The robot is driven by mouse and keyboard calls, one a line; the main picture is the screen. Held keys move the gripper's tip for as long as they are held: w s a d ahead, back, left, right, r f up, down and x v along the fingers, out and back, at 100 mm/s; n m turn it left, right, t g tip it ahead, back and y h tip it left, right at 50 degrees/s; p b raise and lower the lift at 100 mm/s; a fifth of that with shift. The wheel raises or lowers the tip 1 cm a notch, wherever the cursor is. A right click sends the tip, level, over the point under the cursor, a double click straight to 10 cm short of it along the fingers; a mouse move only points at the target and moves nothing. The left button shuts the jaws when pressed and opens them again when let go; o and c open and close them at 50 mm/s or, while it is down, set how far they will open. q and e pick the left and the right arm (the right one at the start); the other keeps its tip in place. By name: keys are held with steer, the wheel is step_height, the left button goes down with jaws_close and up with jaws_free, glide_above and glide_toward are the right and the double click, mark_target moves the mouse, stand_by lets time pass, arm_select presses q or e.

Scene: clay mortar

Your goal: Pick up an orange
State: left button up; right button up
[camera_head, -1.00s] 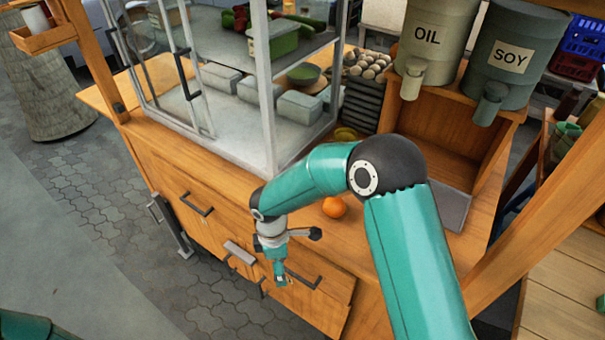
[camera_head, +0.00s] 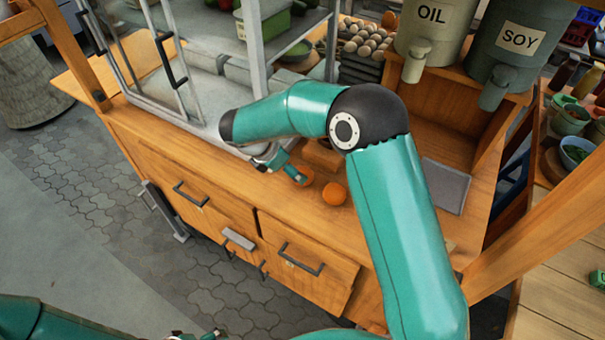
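Two oranges lie on the wooden counter: one orange (camera_head: 334,194) sits in the open, and another orange (camera_head: 305,178) is just left of it, partly hidden. My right gripper (camera_head: 290,174) is at that left orange, its teal fingertip overlapping it in the picture. I cannot tell whether it touches the fruit or how far its fingers are apart. My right arm's forearm hides much of the wrist. My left gripper (camera_head: 207,335) shows only as a small part at the bottom edge, away from the counter, its state unclear.
A glass-sided cabinet (camera_head: 258,50) stands left behind the oranges. A brown object (camera_head: 322,155) lies just behind them. A stack of eggs (camera_head: 364,44), an oil container (camera_head: 432,30) and a soy container (camera_head: 515,45) stand at the back. The counter's front edge has drawers (camera_head: 300,262).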

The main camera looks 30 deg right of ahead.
mark_target(307, 171)
steer(key=shift+x, duration=0.75)
steer(key=x, duration=0.1)
steer(key=p+x, duration=0.1)
steer(key=x, duration=0.2)
steer(key=shift+s+d+f+p, duration=0.15)
steer(key=shift+s+d+p, duration=0.1)
steer(key=shift+d+p, duration=0.1)
steer(key=shift+d+f, duration=0.1)
steer(key=shift+f, duration=0.3)
steer(key=shift+c, duration=0.2)
steer(key=shift+w, duration=0.1)
steer(key=c, duration=1.3)
steer(key=shift+o, duration=0.2)
steer(key=shift+r, duration=0.25)
